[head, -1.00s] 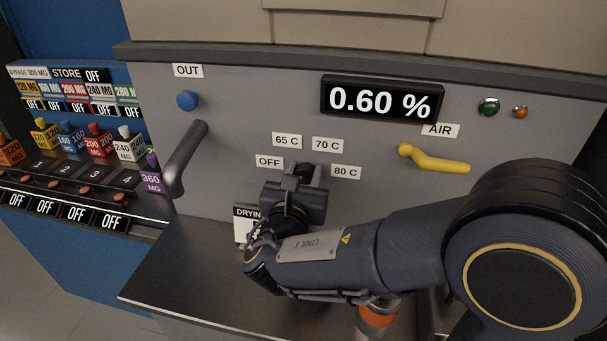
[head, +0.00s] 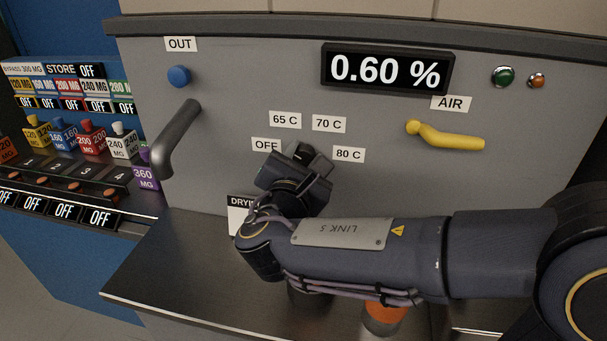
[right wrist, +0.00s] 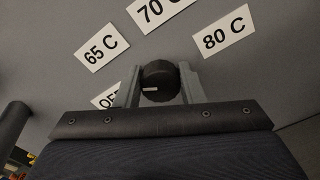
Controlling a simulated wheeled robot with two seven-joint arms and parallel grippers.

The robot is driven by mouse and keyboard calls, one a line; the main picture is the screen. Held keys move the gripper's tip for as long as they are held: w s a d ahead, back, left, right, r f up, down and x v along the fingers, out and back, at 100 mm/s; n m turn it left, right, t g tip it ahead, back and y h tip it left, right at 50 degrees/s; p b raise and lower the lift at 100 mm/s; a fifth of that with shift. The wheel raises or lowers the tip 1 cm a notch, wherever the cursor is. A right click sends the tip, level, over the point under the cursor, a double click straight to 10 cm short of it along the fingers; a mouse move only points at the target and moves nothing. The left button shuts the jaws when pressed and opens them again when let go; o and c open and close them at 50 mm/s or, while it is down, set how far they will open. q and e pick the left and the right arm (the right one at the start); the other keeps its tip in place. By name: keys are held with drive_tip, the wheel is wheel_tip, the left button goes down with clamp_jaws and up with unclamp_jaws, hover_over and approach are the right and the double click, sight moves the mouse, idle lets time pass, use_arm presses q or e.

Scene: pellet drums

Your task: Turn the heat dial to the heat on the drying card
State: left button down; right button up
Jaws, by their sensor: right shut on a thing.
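The heat dial (right wrist: 159,82) is a dark round knob on the grey panel, with labels OFF, 65 C (head: 285,120), 70 C (head: 328,123) and 80 C (head: 348,154) around it. My right gripper (head: 306,158) is shut on the dial; in the right wrist view its fingers (right wrist: 159,85) lie on either side of it. My left gripper is not in view.
A grey handle (head: 176,140) and blue OUT button (head: 179,76) are left of the dial. A yellow AIR lever (head: 445,136) is to the right, below a display (head: 386,70) reading 0.60 %. A metal shelf (head: 165,265) lies below.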

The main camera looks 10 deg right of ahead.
drive_tip(key=m+b, duration=0.4)
drive_tip(key=b, duration=0.1)
drive_tip(key=shift+f, duration=0.3)
drive_tip(key=shift+r+m+b, duration=0.2)
drive_tip(key=shift+m+b, duration=0.8)
drive_tip(key=shift+b, duration=0.45)
drive_tip(key=o, duration=1)
drive_tip(key=shift+s, duration=0.15)
drive_tip(key=v, duration=0.7)
drive_tip(key=shift+s+a, duration=0.1)
drive_tip(key=shift+s, duration=0.25)
